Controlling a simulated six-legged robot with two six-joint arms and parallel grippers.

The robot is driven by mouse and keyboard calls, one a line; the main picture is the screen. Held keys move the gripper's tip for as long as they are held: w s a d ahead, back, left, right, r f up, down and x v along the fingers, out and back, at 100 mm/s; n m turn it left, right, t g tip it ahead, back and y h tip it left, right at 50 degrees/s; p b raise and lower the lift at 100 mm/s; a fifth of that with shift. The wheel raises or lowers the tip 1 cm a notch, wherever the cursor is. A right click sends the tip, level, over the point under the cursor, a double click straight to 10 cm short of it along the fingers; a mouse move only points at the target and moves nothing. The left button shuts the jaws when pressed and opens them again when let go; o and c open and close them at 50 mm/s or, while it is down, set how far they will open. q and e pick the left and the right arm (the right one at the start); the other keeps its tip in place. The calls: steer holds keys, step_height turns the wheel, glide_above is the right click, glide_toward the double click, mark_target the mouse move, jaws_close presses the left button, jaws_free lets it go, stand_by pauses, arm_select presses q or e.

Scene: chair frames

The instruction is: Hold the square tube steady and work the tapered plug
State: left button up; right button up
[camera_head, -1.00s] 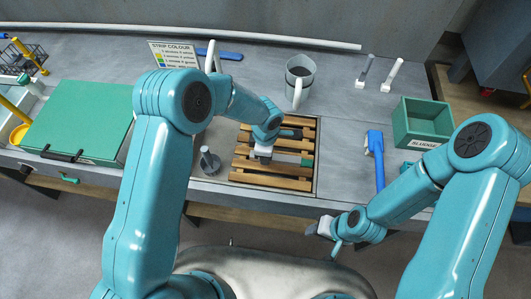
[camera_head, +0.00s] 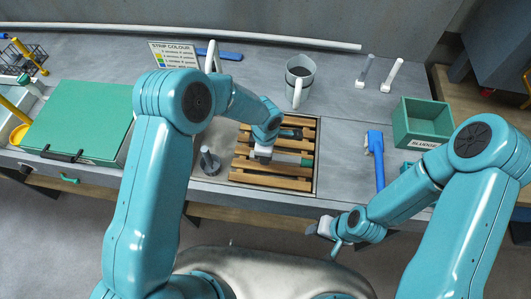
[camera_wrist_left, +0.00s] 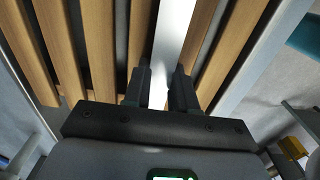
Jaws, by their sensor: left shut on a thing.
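My left gripper (camera_head: 262,154) is low over the wooden slatted rack (camera_head: 270,183). In the left wrist view its two dark fingers (camera_wrist_left: 160,88) are closed around a pale, straight bar (camera_wrist_left: 174,35), which looks like the square tube. The bar runs along the slats. In the head view a piece with a green end (camera_head: 307,161) lies on the slats just right of this gripper; I cannot tell whether it is the plug. My right gripper (camera_head: 322,228) hangs in front of the bench edge, away from the rack, and its fingers are too small to read.
A grey post on a round base (camera_head: 209,162) stands left of the rack. A blue-handled tool (camera_head: 377,160) lies to the right, near a green sludge box (camera_head: 421,122). A grey jug (camera_head: 300,78) stands behind. A green-lidded box (camera_head: 80,118) is at left.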

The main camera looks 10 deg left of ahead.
arm_select(q)
steer(key=shift+f+b, duration=0.1)
steer(key=shift+b, duration=0.4)
jaws_close()
stand_by(0.3)
steer(key=shift+b, duration=0.5)
stand_by(0.9)
steer(key=o, duration=1)
jaws_free()
step_height(320, 180, up, 12)
steer(key=shift+r, duration=0.15)
